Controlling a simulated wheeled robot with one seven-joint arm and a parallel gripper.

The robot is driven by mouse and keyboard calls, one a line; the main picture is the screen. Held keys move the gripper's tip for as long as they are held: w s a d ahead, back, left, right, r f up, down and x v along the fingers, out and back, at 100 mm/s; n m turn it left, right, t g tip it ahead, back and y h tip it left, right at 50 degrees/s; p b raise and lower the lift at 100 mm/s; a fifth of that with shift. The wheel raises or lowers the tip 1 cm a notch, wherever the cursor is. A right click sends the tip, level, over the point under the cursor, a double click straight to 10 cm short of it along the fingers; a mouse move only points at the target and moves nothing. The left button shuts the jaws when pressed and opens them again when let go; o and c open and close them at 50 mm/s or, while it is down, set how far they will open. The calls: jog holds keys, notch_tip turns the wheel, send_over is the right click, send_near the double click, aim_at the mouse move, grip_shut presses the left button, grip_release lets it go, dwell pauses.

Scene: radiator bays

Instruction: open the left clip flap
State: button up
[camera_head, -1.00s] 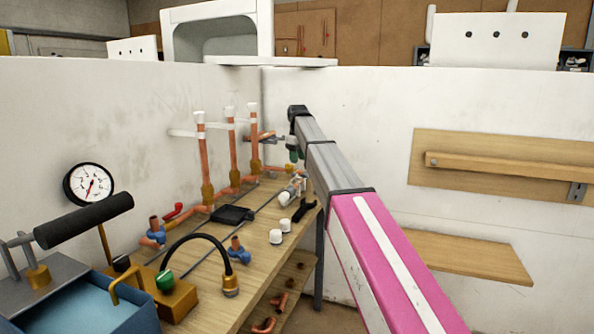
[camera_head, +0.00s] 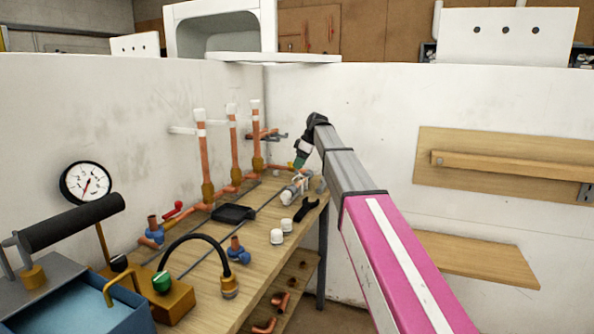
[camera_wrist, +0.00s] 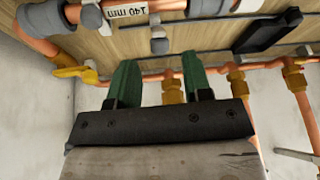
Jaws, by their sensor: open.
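My gripper (camera_head: 300,160) is at the far right end of the workbench, pointing down near the pipework. In the wrist view its two green fingers (camera_wrist: 160,62) are spread, with nothing between them. They are near a horizontal copper pipe (camera_wrist: 148,76) with brass fittings. Pale clip-like pieces show in the head view: one beside the left upright pipe (camera_head: 182,130). A small white-and-grey piece (camera_wrist: 158,34) stands beyond the fingertips in the wrist view. I cannot tell for certain which piece is the left clip flap, or whether it is open or shut.
Several upright copper pipes (camera_head: 205,155) stand at the back of the workbench (camera_head: 205,275). A black tray (camera_head: 234,213), white caps (camera_head: 277,237) and a black hose (camera_head: 195,238) are nearer. White walls enclose the corner. A wooden shelf (camera_head: 480,258) is at right.

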jog(key=shift+x, duration=1.55)
grip_shut()
jog(key=shift+a, duration=0.15)
jog(key=shift+w+a+r+g+h, duration=0.1)
jog(key=shift+w+a+g+h, duration=0.15)
jog(key=shift+h, duration=0.35)
jog(key=shift+w+a+r+g+h, duration=0.15)
jog(key=shift+a+h, duration=0.2)
jog(key=shift+h, duration=0.25)
jog(key=shift+w+a+f+g+h, duration=0.1)
jog(key=shift+a+g+h, duration=0.25)
jog(key=shift+h, duration=0.45)
jog(key=shift+w+a+g+h, duration=0.1)
jog(key=shift+a+g+h, duration=0.25)
jog(key=shift+h, duration=0.45)
jog(key=shift+a, duration=0.1)
